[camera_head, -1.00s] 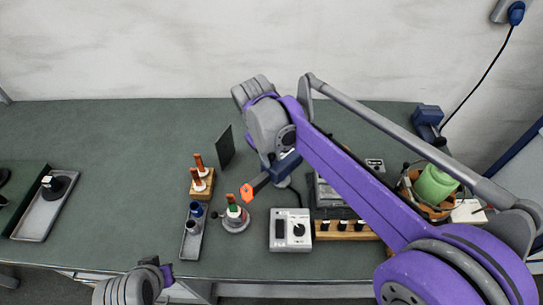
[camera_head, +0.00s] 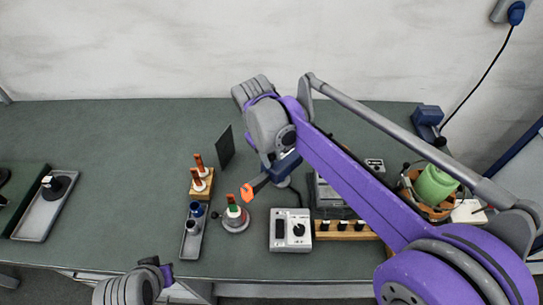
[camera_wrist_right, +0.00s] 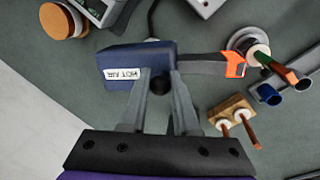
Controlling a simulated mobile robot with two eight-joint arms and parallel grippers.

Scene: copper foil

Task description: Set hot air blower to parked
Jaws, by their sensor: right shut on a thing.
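The hot air blower has a blue body (camera_wrist_right: 128,68) with a white "HOT AIR" label and a dark nozzle with an orange tip. In the head view its blue body (camera_head: 287,166) shows below my right arm, with the orange tip (camera_head: 248,193) pointing down-left. In the head view my arm hides most of that grip. My left arm shows only at the bottom left; its gripper is out of view.
A round-based stand with a green and orange piece (camera_head: 235,215) is near the nozzle tip. A wooden block with orange-topped pieces (camera_head: 202,186), a grey tray (camera_head: 190,245), a white control box (camera_head: 291,240) and a dark upright panel (camera_head: 225,147) stand around. The left bench middle is clear.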

